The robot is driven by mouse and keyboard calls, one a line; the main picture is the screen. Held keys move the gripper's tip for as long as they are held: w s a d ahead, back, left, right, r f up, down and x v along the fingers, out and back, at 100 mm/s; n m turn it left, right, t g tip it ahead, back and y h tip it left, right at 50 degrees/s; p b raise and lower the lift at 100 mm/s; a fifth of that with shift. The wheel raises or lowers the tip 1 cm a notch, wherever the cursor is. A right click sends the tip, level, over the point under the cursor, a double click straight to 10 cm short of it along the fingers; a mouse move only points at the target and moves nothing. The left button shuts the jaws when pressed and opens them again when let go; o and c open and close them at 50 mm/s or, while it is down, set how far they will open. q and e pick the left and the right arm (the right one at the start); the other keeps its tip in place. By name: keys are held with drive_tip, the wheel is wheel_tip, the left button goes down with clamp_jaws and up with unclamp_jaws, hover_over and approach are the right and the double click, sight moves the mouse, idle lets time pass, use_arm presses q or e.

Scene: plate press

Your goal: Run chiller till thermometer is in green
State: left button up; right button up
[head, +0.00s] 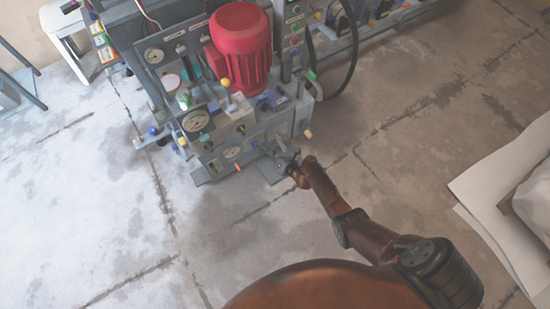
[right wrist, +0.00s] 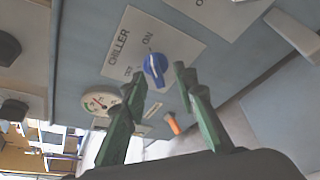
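The chiller knob (right wrist: 155,69) is blue, on a white plate marked CHILLER, OFF and ON. Its white mark appears turned toward the ON side. The thermometer (right wrist: 100,102) is a round dial beside the plate with coloured arcs; its needle is too small to read surely. A small dial, likely the same one, shows low on the machine in the head view (head: 232,152). My right gripper (right wrist: 160,84) is open, its green fingers either side of the knob in the picture; I cannot tell whether they touch it. In the head view it is at the machine's front (head: 285,157). My left gripper is out of view.
The press machine has a red motor (head: 241,42), larger gauges (head: 195,121) and a yellow-topped lever (head: 226,86). An orange peg (right wrist: 172,123) sits near the knob. White sheets (head: 500,185) lie at the right. Open floor surrounds the machine's front.

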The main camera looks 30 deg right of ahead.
drive_tip(key=v, duration=1)
drive_tip(key=shift+s, duration=0.25)
drive_tip(key=shift+a, duration=0.1)
